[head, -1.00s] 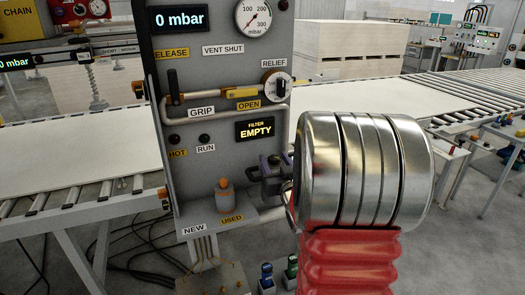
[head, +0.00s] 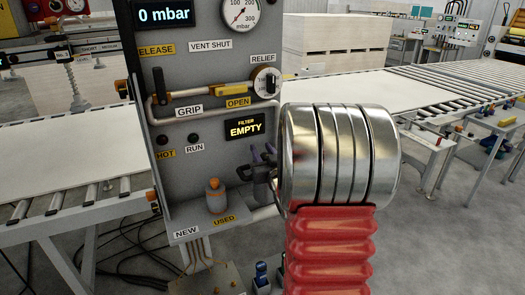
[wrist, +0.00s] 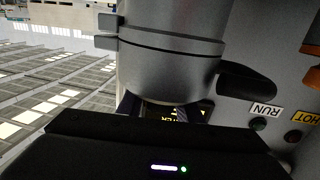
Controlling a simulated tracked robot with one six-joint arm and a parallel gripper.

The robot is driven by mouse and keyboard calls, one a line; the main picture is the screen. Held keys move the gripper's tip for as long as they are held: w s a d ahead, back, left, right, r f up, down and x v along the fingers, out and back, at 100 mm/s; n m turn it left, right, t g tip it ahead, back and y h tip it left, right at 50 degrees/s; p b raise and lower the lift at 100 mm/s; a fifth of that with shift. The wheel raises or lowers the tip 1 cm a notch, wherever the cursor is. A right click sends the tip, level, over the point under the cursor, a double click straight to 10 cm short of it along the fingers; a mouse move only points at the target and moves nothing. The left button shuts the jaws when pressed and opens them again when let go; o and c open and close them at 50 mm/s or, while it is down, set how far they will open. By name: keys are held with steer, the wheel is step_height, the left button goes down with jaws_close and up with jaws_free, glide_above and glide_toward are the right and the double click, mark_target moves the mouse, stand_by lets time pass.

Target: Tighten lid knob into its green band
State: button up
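The black body of my gripper (wrist: 160,145), with a small lit strip, fills the bottom of the wrist view; its fingertips are not clear. A grey banded cylinder (wrist: 170,70) fills the middle of that view, beyond the gripper body, and a dark rounded handle (wrist: 246,86) shows at its right. In the head view, a dark, partly purple part (head: 261,172) shows left of my silver arm link, mostly hidden; I cannot tell whether it is knob or gripper. I cannot make out the lid knob or a green band. Any contact is hidden.
The grey panel (head: 180,205) carries a filter display (head: 244,127) reading EMPTY, a gauge (head: 240,13) and a grip lever (head: 158,80). An orange-capped bottle (head: 215,195) stands on its ledge. A roller conveyor (head: 470,80) lies behind at the right.

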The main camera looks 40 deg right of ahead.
steer(key=c, duration=0.6)
steer(key=shift+o, duration=0.2)
steer(key=shift+s+d+m+g+h, duration=0.1)
steer(key=shift+d+m+g+h, duration=0.1)
steer(key=shift+m+g+h, duration=0.65)
steer(key=shift+s+d+m+h, duration=0.15)
steer(key=shift+m+h, duration=0.1)
steer(key=shift+h, duration=0.4)
steer(key=o, duration=1.1)
steer(key=shift+c, duration=0.2)
